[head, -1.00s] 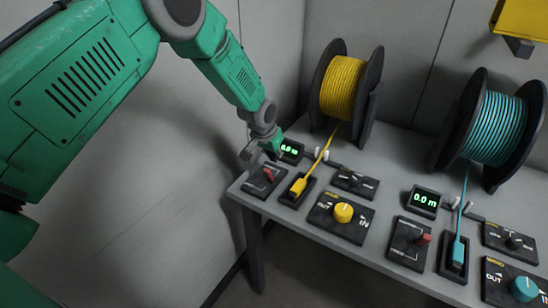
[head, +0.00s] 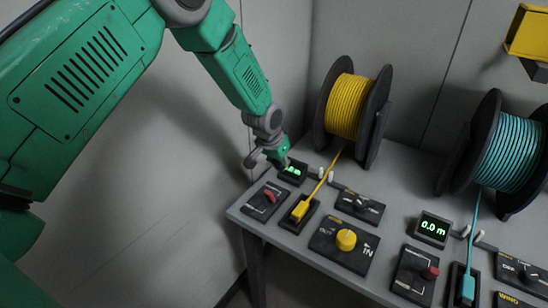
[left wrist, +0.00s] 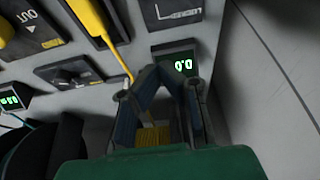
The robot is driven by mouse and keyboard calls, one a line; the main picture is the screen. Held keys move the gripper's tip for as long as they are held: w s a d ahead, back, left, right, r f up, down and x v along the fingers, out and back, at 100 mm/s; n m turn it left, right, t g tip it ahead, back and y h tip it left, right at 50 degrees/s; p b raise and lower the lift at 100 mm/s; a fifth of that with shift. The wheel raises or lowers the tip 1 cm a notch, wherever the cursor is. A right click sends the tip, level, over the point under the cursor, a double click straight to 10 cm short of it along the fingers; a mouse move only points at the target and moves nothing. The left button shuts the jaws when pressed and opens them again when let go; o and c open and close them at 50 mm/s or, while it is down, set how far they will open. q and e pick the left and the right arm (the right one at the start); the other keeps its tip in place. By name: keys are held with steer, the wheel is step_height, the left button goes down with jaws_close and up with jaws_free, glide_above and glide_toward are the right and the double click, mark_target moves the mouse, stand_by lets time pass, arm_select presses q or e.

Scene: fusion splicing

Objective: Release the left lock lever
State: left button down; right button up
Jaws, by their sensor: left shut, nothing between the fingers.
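The left lock lever (head: 269,196) is a small red handle on a black plate (head: 260,208) at the table's left front corner. Its exact angle is hard to read. My left gripper (head: 280,162) is shut and empty. It hovers behind the lever, clear of it, close to the small green-lit display (head: 293,172). In the left wrist view the gripper's fingers (left wrist: 158,75) come together, with the display (left wrist: 180,64) beside them. A labelled black plate (left wrist: 172,14) shows at the top edge there, but no red handle is visible. My right gripper is not in view.
A yellow connector (head: 300,209) and its cable lie right of the lever plate, leading to a yellow spool (head: 346,105). A yellow knob (head: 346,240) and another red lever (head: 430,272) stand further right. The wall is close on the left.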

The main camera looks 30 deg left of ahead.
arm_select(q)
steer(key=s+r, duration=0.4)
steer(key=r, duration=0.1)
steer(key=shift+s+a, duration=0.15)
steer(key=shift+s, duration=0.2)
steer(key=shift+w, duration=0.1)
